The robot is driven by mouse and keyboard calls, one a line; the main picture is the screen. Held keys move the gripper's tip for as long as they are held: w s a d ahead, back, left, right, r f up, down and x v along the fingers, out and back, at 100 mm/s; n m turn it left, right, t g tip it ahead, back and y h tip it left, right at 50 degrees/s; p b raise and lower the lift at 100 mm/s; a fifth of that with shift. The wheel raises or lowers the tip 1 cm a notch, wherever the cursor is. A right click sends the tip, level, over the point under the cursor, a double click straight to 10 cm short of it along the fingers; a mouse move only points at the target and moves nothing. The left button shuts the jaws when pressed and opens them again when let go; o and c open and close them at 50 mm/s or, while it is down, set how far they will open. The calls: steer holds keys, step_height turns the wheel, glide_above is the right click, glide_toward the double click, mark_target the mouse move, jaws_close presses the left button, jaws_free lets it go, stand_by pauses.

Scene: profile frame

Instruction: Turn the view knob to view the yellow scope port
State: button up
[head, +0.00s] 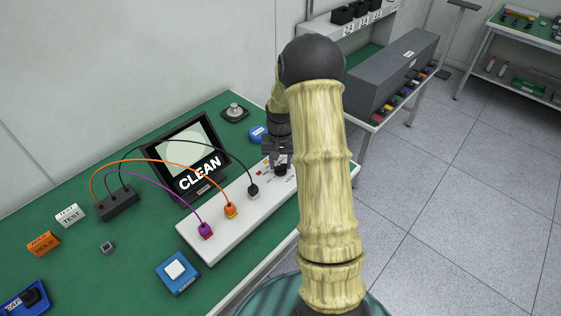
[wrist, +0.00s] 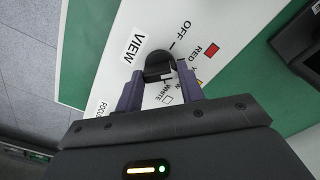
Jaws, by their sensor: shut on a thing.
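The view knob (wrist: 157,64) is black and sits on the white panel (wrist: 215,25), beside the printed word VIEW. My gripper (wrist: 160,82) is shut on the knob, with one finger on each side. Labels OFF, RED with a red square, and WHITE with an empty square stand around the knob. A label between RED and WHITE is mostly covered by a finger. A small white mark shows at the knob's edge, but I cannot tell which label it points at. In the head view, my gripper (head: 281,160) is at the panel's far right end, partly hidden by my arm.
A screen (head: 190,152) reading CLEAN stands behind the panel. A blue button box (head: 177,272) lies in front.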

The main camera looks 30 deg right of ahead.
steer(key=shift+m, duration=0.5)
steer(key=m+p, duration=0.1)
steer(key=m, duration=0.2)
steer(key=shift+r+m, duration=0.1)
steer(key=shift+m, duration=0.2)
steer(key=m+p, duration=0.1)
steer(key=m, duration=0.3)
stand_by(0.4)
steer(key=o, duration=1)
